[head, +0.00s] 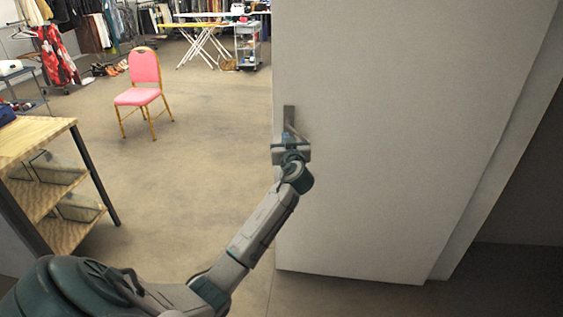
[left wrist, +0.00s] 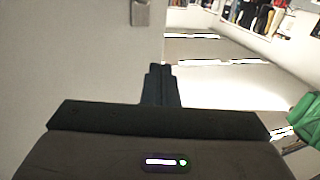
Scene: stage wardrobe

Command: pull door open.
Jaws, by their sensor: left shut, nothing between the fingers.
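The door (head: 400,140) is a plain, pale panel filling the right half of the head view. It stands open, with the room showing past its left edge. A metal handle plate (head: 289,114) sits near that edge; its lower end shows at the top of the left wrist view (left wrist: 141,13). My left gripper (head: 290,137) is just below the plate in the head view, close to the door edge. In the left wrist view its dark fingers (left wrist: 159,82) are together and empty, apart from the plate. Whether they touch the door is unclear. My right gripper is not in view.
A wooden shelf table (head: 35,135) with clear bins stands at the left. A pink chair (head: 143,80) stands on open floor beyond. Clothes racks, ironing boards (head: 200,40) and a grey cart (head: 248,45) are at the back. A green object (left wrist: 305,118) shows in the left wrist view.

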